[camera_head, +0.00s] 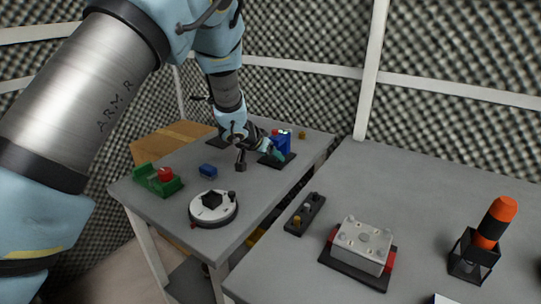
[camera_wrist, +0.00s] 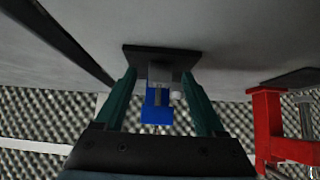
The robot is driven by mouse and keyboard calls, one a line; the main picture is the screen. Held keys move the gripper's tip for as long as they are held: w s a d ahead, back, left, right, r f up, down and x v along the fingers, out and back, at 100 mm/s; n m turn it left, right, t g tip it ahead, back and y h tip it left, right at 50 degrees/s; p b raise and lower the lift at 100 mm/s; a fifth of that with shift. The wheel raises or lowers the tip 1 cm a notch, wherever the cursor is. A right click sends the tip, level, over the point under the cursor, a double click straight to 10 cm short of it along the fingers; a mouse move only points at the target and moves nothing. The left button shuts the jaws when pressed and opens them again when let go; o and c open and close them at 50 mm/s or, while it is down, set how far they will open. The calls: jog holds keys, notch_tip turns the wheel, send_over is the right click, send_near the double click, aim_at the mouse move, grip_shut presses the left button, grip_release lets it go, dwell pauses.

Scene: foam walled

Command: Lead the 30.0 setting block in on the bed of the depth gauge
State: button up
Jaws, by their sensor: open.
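The depth gauge appears as a blue upright frame (camera_head: 284,141) on a dark base plate, far back on the left table. In the wrist view its blue body (camera_wrist: 157,112) hangs in line with the dark base (camera_wrist: 160,54). A small grey block-like part (camera_wrist: 159,73) sits at the base between my fingers; I cannot tell whether it is the 30.0 setting block or the gauge's bed. My gripper (camera_head: 275,154) is open at the gauge, its green fingers on either side of the grey part in the wrist view (camera_wrist: 159,80). Contact cannot be made out.
A blue block (camera_head: 208,170), a green holder with a red part (camera_head: 158,179) and a round white dial (camera_head: 213,209) stand nearer on that table. A red frame (camera_wrist: 267,125) stands beside the gauge in the wrist view. The right table holds several fixtures.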

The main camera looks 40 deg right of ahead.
jog(key=v, duration=1)
jog(key=shift+r, duration=0.2)
jog(key=shift+a, duration=0.15)
